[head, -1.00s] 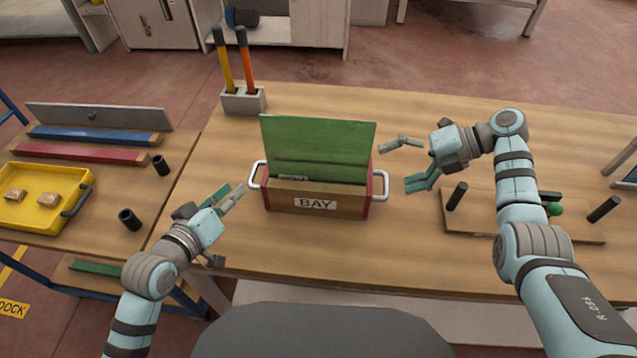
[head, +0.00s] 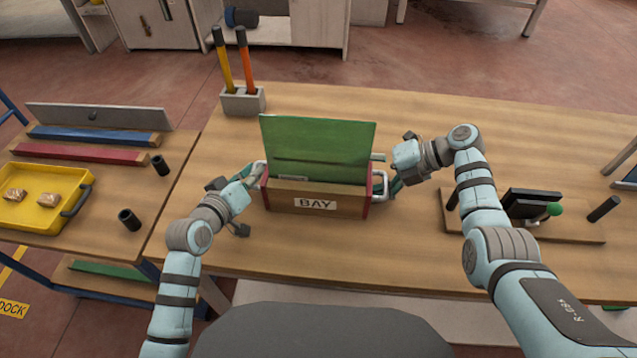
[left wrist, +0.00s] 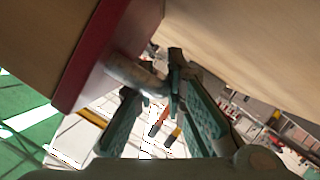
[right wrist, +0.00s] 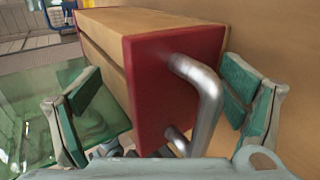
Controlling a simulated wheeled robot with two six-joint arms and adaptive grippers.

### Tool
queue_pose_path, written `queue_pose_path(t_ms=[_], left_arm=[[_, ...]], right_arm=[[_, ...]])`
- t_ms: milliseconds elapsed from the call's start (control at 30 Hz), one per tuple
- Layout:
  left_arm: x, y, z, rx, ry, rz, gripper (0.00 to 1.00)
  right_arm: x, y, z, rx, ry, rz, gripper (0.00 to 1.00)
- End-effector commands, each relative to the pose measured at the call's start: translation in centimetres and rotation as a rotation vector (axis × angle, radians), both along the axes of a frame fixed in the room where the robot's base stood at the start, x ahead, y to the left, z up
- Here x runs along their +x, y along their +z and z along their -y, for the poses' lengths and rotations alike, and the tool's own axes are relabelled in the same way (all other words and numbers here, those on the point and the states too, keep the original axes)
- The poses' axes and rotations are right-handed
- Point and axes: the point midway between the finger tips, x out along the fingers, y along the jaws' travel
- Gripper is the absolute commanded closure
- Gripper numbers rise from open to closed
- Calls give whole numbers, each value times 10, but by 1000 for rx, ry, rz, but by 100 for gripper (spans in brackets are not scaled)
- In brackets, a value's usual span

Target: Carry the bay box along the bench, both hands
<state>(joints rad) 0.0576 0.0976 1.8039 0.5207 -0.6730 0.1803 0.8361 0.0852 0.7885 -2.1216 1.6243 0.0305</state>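The bay box (head: 285,197) is wooden with red ends and a BAY label, and stands upright on the bench (head: 320,255). A green panel (head: 320,145) stands up in it. My left gripper (head: 250,173) is at the box's left handle; in the left wrist view its open fingers (left wrist: 158,100) lie on either side of the metal handle (left wrist: 135,75). My right gripper (head: 386,175) is at the right handle; in the right wrist view its fingers (right wrist: 165,105) are wide open with the handle (right wrist: 209,95) between them. Neither grip looks closed.
A holder (head: 243,101) with two upright tools stands behind the box to the left. A board (head: 570,225) with dark pegs and a dark device lies to the right. A side table holds a yellow tray (head: 75,190). The bench in front of the box is clear.

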Motion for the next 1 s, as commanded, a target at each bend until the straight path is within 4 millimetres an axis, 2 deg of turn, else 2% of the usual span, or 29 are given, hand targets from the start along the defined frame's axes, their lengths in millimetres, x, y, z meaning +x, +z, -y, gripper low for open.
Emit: queue_pose_path(t_ms=[33, 333, 767, 1000], left_arm=[[0, 0, 0, 0, 0, 1, 100], [0, 1, 0, -1, 0, 1, 100], [0, 5, 1, -6, -1, 5, 100], [0, 33, 2, -9, -3, 2, 100]], right_arm=[[0, 0, 0, 0, 0, 0, 26], [0, 0, -1, 2, 1, 0, 73], [-1, 4, -4, 7, 6, 1, 73], [-1, 33, -4, 10, 6, 2, 81]])
